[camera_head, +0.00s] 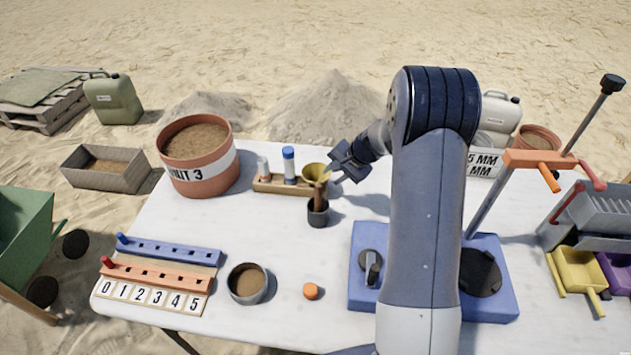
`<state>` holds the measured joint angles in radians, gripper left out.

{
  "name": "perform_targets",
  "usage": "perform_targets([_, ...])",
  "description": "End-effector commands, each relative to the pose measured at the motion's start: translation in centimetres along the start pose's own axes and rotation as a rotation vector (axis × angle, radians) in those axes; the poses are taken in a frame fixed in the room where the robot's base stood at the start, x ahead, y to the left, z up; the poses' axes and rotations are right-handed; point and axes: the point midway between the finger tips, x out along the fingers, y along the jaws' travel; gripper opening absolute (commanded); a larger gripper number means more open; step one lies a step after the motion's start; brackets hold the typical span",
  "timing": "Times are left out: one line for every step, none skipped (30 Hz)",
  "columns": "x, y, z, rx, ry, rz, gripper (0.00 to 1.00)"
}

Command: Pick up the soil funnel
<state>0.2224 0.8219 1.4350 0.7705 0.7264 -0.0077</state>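The soil funnel appears to be the small brass-yellow cone (314,171) just right of the tube rack's vials, with its wide mouth up and a tan part running down from it. A small dark cup (318,213) stands just below and in front of it. My gripper (336,166) is directly right of the funnel, reaching in from the right, its fingers close to or touching the funnel's rim. The finger gap is too small and partly hidden, so I cannot tell if they are closed on it.
A wooden rack (268,184) holds two vials left of the funnel. A terracotta pot of soil (198,160) stands farther left. A grey bowl of soil (248,284), an orange cap (311,291) and a blue-based stand (490,300) are nearer. White table is bare between them.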

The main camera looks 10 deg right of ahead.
Motion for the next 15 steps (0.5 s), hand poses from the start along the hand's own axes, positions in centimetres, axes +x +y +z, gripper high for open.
perform_targets([0.5, 0.0, 0.0, -0.001, 0.001, 0.000, 0.30])
perform_targets([0.7, -0.1, -0.1, -0.001, 0.001, 0.000, 0.30])
perform_targets([1.0, -0.1, -0.2, -0.001, 0.001, 0.000, 0.30])
perform_targets([1.3, -0.1, -0.2, -0.001, 0.000, 0.000, 0.30])
perform_targets([1.7, -0.2, -0.3, -0.001, 0.000, 0.001, 0.30])
perform_targets([2.2, -0.2, -0.4, -0.001, -0.001, 0.001, 0.30])
perform_targets([2.6, -0.3, -0.6, -0.001, -0.001, 0.001, 0.30])
perform_targets([3.0, -0.3, -0.7, -0.001, -0.001, 0.001, 0.30])
perform_targets([3.5, -0.4, -0.8, -0.001, -0.001, 0.001, 0.30])
perform_targets([4.0, -0.3, -0.9, -0.001, -0.001, 0.001, 0.30])
perform_targets([4.5, -0.3, -0.8, -0.002, -0.001, 0.001, 0.30])
perform_targets([5.0, -0.3, -0.8, -0.002, 0.000, 0.001, 0.30])
perform_targets([5.2, -0.3, -0.8, -0.002, 0.000, 0.001, 0.30])
perform_targets([5.4, -0.3, -0.8, -0.001, 0.000, 0.001, 0.30])
perform_targets([5.6, -0.4, -0.8, -0.001, 0.000, 0.000, 0.30])
